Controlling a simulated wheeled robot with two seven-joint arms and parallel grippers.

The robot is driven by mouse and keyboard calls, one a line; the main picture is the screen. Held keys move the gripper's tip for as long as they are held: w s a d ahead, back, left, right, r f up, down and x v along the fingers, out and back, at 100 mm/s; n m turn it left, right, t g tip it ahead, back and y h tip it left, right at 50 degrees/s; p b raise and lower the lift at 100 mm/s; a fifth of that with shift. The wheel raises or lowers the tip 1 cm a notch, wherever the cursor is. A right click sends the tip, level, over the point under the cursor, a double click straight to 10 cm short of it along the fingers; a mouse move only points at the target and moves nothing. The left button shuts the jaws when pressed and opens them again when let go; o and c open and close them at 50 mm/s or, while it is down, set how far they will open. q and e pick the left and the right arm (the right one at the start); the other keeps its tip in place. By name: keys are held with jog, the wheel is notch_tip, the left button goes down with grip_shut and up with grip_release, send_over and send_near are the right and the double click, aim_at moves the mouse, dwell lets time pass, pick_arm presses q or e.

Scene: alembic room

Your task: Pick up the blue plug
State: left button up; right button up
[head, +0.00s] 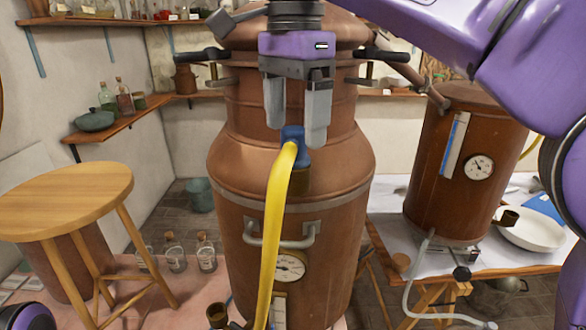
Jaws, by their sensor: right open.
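The blue plug (293,134) stands in front of the large copper vessel (235,165), at the upper end of a thick yellow hose (277,215). The hose bends there and runs down. My right gripper (295,133) points down from above, with its two grey fingers apart. The top of the plug is between or just behind the fingertips; I cannot tell if they touch it. A brown fitting shows just below the plug. My left gripper is not in view.
At the right, a smaller copper vessel (440,170) and a white dish (530,232) stand on a table. The large vessel has dark side handles (203,55) near the gripper.

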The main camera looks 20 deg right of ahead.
jog(key=f+b, duration=0.1)
jog(key=f, duration=0.3)
jog(key=shift+w+b, duration=0.2)
jog(key=shift+b, duration=0.15)
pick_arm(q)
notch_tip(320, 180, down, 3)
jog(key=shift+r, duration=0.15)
pick_arm(e)
jog(key=shift+s+r, duration=0.1)
jog(key=shift+s, duration=0.05)
jog(key=c, duration=1.2)
